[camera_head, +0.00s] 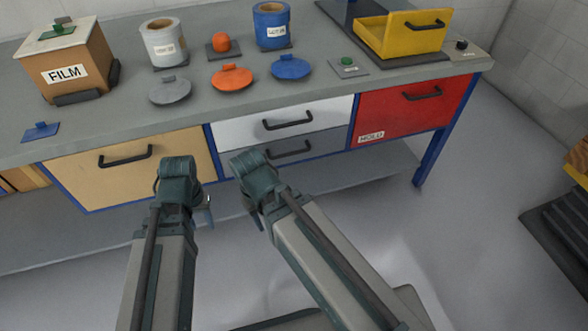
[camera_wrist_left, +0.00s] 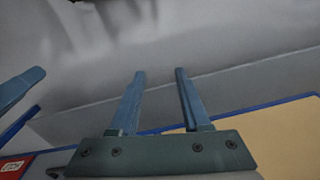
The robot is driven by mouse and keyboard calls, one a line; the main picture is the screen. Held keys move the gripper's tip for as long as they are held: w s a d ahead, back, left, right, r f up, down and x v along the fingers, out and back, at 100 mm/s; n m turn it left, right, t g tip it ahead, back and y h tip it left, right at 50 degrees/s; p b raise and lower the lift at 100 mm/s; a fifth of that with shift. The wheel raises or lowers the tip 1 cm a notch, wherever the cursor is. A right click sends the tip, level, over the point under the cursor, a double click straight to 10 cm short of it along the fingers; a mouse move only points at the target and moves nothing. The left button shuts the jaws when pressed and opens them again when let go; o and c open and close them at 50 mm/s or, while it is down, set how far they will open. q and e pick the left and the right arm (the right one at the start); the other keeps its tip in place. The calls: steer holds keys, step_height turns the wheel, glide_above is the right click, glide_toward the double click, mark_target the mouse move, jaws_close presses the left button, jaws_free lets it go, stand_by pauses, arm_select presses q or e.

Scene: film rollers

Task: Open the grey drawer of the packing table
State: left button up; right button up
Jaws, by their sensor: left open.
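The grey drawer (camera_head: 317,147) is the lower middle drawer of the packing table (camera_head: 400,60), under a white drawer (camera_head: 232,131). Its dark bar handle (camera_head: 290,151) shows beside my right wrist. The drawer looks shut, and its left part is hidden by my right arm. My left gripper (camera_head: 207,207) is in front of the tan drawer, with its fingers mostly hidden by the wrist. In the left wrist view it (camera_wrist_left: 161,92) is open, with nothing between the fingers.
A tan drawer (camera_head: 85,174) is to the left and a red drawer (camera_head: 390,115) to the right. A film box (camera_head: 92,45), tins, lids and a yellow drawer-like bin (camera_head: 415,43) stand on top. A lower shelf (camera_head: 385,160) runs beneath.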

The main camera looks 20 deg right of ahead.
arm_select(q)
step_height(320, 180, down, 13)
steer(key=w+n+h+b, duration=0.1)
steer(key=w+b, duration=0.1)
steer(key=b, duration=0.9)
steer(key=n+t+h+b, duration=0.7)
steer(key=n+h+b, duration=0.15)
steer(key=h, duration=0.65)
glide_toward(292, 153)
steer(key=shift+m, duration=0.35)
steer(key=x, duration=0.7)
steer(key=b+x, duration=0.1)
steer(key=x, duration=0.2)
steer(key=shift+w+d+f, duration=0.1)
steer(key=shift+w+f, duration=0.1)
steer(key=shift+f, duration=0.1)
jaws_close()
